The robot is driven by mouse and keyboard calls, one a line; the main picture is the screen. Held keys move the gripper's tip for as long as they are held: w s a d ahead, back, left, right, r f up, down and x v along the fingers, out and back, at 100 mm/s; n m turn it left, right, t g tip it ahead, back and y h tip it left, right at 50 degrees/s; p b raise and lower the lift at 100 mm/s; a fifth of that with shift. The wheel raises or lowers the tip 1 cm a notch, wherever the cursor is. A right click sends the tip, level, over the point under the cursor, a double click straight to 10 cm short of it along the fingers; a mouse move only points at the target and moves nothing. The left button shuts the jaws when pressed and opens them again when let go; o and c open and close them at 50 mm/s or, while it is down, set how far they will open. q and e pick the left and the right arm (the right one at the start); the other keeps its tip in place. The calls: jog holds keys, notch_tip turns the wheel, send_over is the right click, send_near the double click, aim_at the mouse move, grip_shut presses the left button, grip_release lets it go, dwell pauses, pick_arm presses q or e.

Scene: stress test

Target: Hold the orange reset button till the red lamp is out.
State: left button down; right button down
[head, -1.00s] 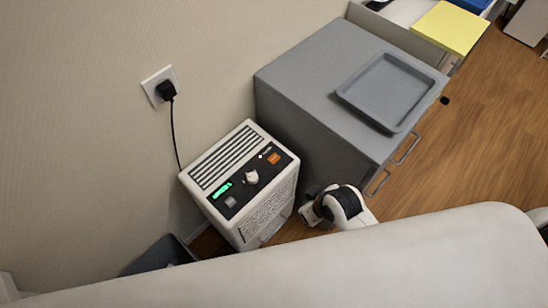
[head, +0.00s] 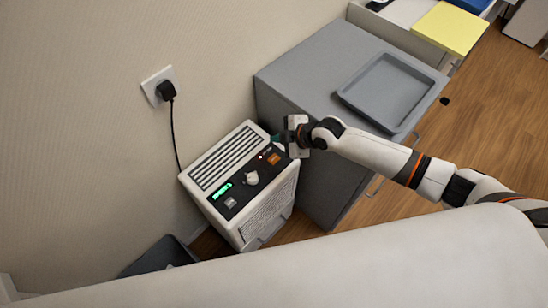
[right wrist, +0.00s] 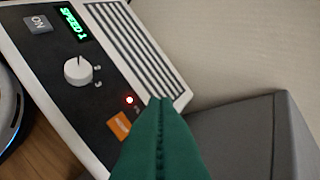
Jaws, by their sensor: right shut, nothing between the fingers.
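The white machine (head: 268,213) stands against the wall with a dark control panel on its sloping top. The orange reset button (head: 273,159) is at the panel's right end; it also shows in the right wrist view (right wrist: 119,126), partly covered by my fingers. The red lamp (right wrist: 129,100) beside it is lit. My right gripper (head: 279,140) is over the machine's right end, by the button. Its green fingers (right wrist: 162,102) are shut and empty, their tips toward the panel's edge beside the button. I cannot tell whether they touch anything. My left gripper is not in view.
The panel also has a white knob (right wrist: 78,71), a green "SPEED 1" display (right wrist: 73,23) and a grey ON button (right wrist: 38,24). A grey cabinet (head: 295,75) with a tray (head: 388,91) stands close on the right. A plug and cord (head: 166,91) hang at the wall.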

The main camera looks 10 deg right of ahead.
aim_at(273, 158)
jog(key=shift+f, duration=0.1)
notch_tip(273, 158, down, 9)
jog(key=b, duration=0.7)
jog(key=shift+r, duration=0.2)
jog(key=shift+b, duration=0.3)
dwell(1.5)
jog(key=shift+f+b, duration=0.35)
jog(key=shift+f, duration=0.1)
jog(key=shift+f, duration=0.1)
jog(key=shift+s+d+f+b, duration=0.15)
jog(key=shift+f+b, duration=0.45)
jog(key=shift+f, duration=0.05)
dwell(2.3)
jog(key=shift+r, duration=0.15)
dwell(0.4)
jog(key=shift+w+a+r+p, duration=0.1)
jog(key=shift+a+r+p, duration=0.1)
jog(key=shift+r+p, duration=0.25)
jog(key=shift+w+a+r+p, duration=0.1)
jog(key=shift+a+r+p, duration=0.1)
jog(key=shift+r+p, duration=0.25)
